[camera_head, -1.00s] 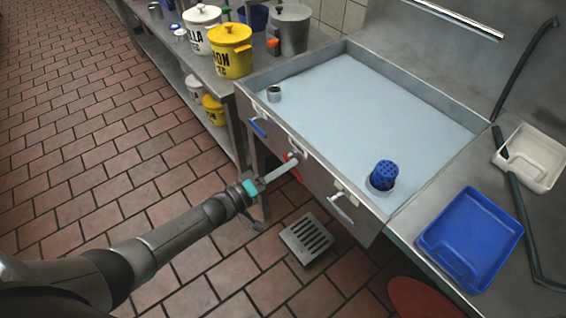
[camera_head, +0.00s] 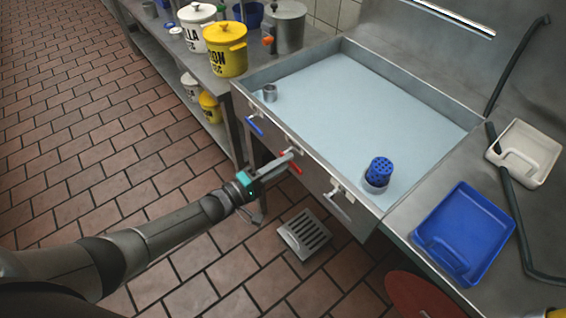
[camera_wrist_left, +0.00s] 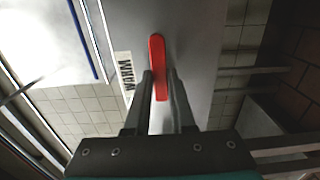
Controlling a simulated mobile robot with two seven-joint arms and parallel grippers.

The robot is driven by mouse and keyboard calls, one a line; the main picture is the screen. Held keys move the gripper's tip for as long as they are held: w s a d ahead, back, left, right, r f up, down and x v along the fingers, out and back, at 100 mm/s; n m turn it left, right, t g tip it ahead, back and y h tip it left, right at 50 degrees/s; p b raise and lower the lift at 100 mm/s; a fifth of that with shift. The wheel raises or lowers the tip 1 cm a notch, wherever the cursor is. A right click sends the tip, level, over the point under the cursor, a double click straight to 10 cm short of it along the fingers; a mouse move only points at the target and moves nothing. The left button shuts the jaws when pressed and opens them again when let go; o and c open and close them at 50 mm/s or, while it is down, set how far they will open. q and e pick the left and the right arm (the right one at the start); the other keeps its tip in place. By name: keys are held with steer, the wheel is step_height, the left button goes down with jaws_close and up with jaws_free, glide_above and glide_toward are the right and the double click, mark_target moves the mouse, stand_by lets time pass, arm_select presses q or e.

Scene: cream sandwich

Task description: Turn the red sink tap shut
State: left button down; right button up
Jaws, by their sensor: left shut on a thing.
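The red tap handle (camera_head: 291,160) is on the front face of the sink (camera_head: 352,201), between a blue handle and a pale grey handle. My left gripper (camera_head: 287,158) is at the red handle and shut on it. In the left wrist view the red handle (camera_wrist_left: 157,68) runs lengthwise between the two fingers of the left gripper (camera_wrist_left: 160,80), and its far end sticks out past the fingertips. A label reading "WARM" is beside it. In the head view the fingers partly cover the handle. My right gripper is not in view.
The blue handle (camera_head: 254,124) is left of the red one and the grey handle (camera_head: 340,205) is right. The sink holds pale water and a blue perforated strainer (camera_head: 380,171). A floor grate (camera_head: 304,234) lies below. Yellow (camera_head: 226,52) and white tubs stand on the left counter.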

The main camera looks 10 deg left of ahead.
arm_select(q)
steer(key=c, duration=0.8)
jaws_free()
steer(key=shift+o, duration=0.2)
steer(key=p+v, duration=0.1)
steer(key=v, duration=1.4)
steer(key=shift+p, duration=0.35)
